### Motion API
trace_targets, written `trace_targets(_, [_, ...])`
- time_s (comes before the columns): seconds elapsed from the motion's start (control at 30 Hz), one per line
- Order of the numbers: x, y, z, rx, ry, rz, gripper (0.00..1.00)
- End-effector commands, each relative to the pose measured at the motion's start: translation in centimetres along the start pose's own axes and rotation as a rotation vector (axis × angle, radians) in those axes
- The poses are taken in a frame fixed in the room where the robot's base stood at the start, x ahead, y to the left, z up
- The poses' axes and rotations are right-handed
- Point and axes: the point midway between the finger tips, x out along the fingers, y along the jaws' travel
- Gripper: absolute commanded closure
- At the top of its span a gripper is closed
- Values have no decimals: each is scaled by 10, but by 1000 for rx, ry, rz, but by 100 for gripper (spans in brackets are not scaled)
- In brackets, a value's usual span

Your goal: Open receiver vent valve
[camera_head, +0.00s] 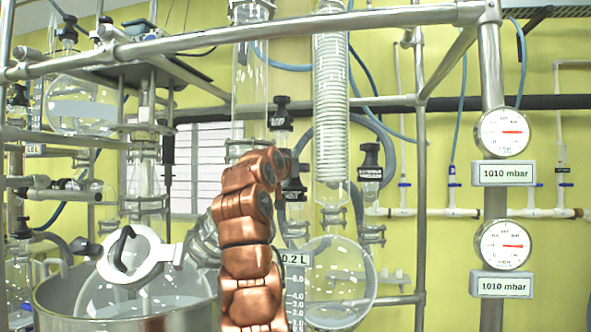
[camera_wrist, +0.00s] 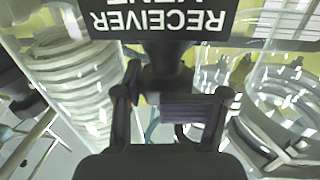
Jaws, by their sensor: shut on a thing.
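The wrist view shows a black label plate (camera_wrist: 160,20) with upside-down white lettering, "RECEIVER" and a partly cut-off "VENT". Just below it is the dark valve handle (camera_wrist: 168,62). My gripper (camera_wrist: 170,95) is shut on the handle, with one finger on each side. In the head view my copper-coloured arm rises in front of the glassware, and its bend hides my gripper. Several black valve caps show near the arm's top, and I cannot tell which one is the vent. A round glass flask (camera_head: 345,290) stands right of the arm, behind a scale marked 0.2 L.
A coiled glass condenser (camera_head: 331,100) and a clear glass column (camera_head: 249,85) stand close to my arm. Metal frame bars cross above. Two gauges (camera_head: 503,132) (camera_head: 503,244) sit over displays reading 1010 mbar.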

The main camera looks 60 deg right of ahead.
Motion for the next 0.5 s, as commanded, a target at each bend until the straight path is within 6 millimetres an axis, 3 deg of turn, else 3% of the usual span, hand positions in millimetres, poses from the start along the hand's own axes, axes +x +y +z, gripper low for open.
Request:
trace_targets(0.13, [-1, -5, 1, -1, 0, -9, 92])
trace_targets(0.5, [-4, -9, 2, 0, 2, -122, 94])
